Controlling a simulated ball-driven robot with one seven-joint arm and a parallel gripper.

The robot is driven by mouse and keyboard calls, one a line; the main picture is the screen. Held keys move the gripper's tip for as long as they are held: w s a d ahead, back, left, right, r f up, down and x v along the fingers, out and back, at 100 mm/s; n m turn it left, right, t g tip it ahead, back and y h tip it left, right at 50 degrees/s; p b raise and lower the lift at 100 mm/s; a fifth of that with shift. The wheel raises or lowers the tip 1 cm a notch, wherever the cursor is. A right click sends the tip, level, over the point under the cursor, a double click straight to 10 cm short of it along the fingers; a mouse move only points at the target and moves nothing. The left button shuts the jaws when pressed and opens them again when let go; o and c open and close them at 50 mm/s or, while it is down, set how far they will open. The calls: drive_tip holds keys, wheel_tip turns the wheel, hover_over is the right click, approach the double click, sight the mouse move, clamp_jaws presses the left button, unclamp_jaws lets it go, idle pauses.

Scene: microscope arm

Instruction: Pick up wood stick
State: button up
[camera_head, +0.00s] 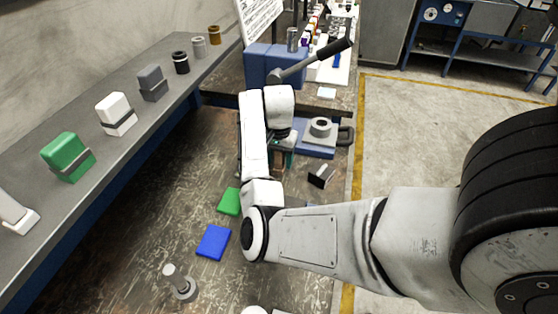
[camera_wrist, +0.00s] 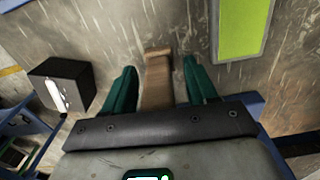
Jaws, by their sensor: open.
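In the wrist view the wood stick (camera_wrist: 157,80) is a brown bar with a slightly wider far end, on the worn bench top. My gripper (camera_wrist: 160,78) is open, with one green finger on each side of the stick and a visible gap to each. The stick's near end is hidden behind the gripper's dark palm edge. I cannot tell how high the fingers are above the bench. In the head view my gripper (camera_head: 283,155) is mostly hidden by my own arm, and the stick cannot be made out clearly.
A black block (camera_wrist: 62,85) with a light face stands left of the fingers. A green pad (camera_wrist: 243,25) lies to the right. In the head view a blue pad (camera_head: 213,242) lies nearer, and a blue-grey device (camera_head: 318,138) stands beyond. Bare bench lies left of the pads.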

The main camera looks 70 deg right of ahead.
drive_tip(key=c, duration=1)
drive_tip(key=shift+c, duration=0.3)
drive_tip(key=shift+r, duration=0.45)
wheel_tip(320, 180, up, 2)
drive_tip(key=shift+b, duration=0.55)
drive_tip(key=s+a+r+p, duration=0.5)
drive_tip(key=s+a+r, duration=0.4)
drive_tip(key=s+r, duration=0.1)
drive_tip(key=shift+s, duration=0.35)
